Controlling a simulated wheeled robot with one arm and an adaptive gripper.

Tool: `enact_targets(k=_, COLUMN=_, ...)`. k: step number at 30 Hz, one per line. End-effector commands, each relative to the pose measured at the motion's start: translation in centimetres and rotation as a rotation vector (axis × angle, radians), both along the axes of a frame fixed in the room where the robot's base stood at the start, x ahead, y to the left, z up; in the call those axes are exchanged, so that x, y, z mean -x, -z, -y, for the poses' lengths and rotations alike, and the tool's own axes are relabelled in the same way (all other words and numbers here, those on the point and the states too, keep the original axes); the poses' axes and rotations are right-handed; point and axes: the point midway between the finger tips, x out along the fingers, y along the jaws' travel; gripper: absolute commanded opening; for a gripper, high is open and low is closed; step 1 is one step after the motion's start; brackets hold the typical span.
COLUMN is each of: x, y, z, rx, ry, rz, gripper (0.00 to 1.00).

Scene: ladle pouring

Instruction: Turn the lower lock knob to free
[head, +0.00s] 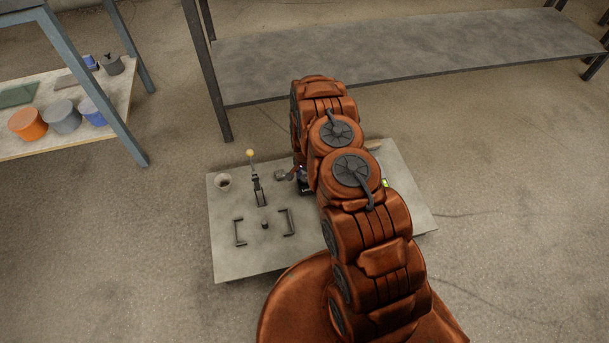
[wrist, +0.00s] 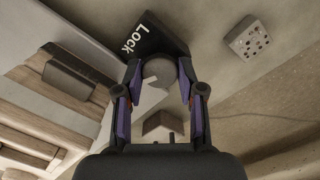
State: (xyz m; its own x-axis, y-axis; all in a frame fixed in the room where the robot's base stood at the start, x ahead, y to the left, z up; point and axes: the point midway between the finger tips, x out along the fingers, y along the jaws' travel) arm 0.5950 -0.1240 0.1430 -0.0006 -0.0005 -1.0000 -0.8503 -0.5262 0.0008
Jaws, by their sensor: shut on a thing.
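A round grey lock knob (wrist: 160,76) sits beside a black plate (wrist: 160,32) with the word "Lock" on it in the wrist view. My gripper (wrist: 160,72) is shut on the knob, one finger on each side. The knob has a pale pointed mark on its face. In the head view my arm hides the knob and most of my gripper; only a dark part of the gripper (head: 303,185) shows at the arm's left edge.
The grey panel (head: 230,255) also bears a lever with a yellow ball (head: 250,153), a cup (head: 223,182), two bar handles (head: 238,232) and a small dark knob (head: 265,225). A shelf with pots (head: 62,117) stands at left, a long grey bench (head: 400,55) behind.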

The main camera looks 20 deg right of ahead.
Motion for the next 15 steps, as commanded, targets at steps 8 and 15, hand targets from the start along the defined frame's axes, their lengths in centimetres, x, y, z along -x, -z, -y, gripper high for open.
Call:
enact_targets(k=8, x=0.06, y=-0.01, z=0.08, rx=-0.001, ry=-0.225, rz=-0.001, gripper=0.04)
enact_targets(k=15, x=0.03, y=0.0, z=0.05, rx=-0.001, ry=-0.36, rz=-0.001, gripper=0.04)
